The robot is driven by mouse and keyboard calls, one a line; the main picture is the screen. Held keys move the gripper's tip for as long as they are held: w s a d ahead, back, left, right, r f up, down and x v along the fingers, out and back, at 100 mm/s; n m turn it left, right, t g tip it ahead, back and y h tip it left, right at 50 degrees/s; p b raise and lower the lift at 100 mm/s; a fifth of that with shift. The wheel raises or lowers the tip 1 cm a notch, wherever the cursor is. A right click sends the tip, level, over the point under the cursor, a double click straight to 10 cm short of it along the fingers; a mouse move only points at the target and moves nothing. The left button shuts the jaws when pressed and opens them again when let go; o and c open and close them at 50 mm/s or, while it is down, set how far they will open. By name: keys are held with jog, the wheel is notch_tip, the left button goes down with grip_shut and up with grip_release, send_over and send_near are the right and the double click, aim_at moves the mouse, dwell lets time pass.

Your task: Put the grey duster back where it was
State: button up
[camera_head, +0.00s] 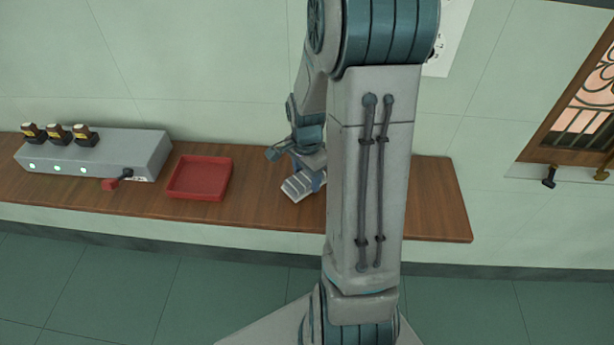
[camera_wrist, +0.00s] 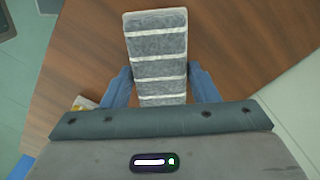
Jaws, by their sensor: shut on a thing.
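The grey duster (camera_wrist: 156,45), a grey block with pale stripes, is between the two blue fingers of my gripper (camera_wrist: 160,88) in the wrist view. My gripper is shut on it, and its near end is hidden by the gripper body. In the head view the duster (camera_head: 297,187) shows at or just above the wooden bench, right of the red tray, with my gripper (camera_head: 313,178) at its right end. I cannot tell whether the duster touches the bench.
The red tray (camera_head: 200,178) is empty on the wooden bench (camera_head: 250,208). A grey box (camera_head: 98,155) with several dark-brown bottles on top and a red plug (camera_head: 110,184) stands at left. The bench's right part (camera_head: 440,205) is clear. A wooden-framed window (camera_head: 580,100) is at far right.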

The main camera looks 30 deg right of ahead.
aim_at(307, 176)
jog(key=shift+f, duration=0.8)
jog(key=o, duration=0.9)
jog(key=shift+r, duration=0.1)
notch_tip(307, 176, up, 11)
jog(key=shift+r+b, duration=0.1)
jog(key=shift+b, duration=0.55)
jog(key=shift+s+a+r+n+t, duration=0.55)
jog(key=shift+s+a+r+n, duration=0.55)
jog(key=shift+s+a+n, duration=1.3)
jog(key=shift+s+a+r+n+t, duration=0.6)
jog(key=shift+s+a+r+n, duration=0.45)
jog(key=shift+s+a+n, duration=1.35)
jog(key=shift+s+a+r+n+t, duration=0.55)
jog(key=shift+s+a+r+n, duration=0.9)
jog(key=shift+n, duration=1.75)
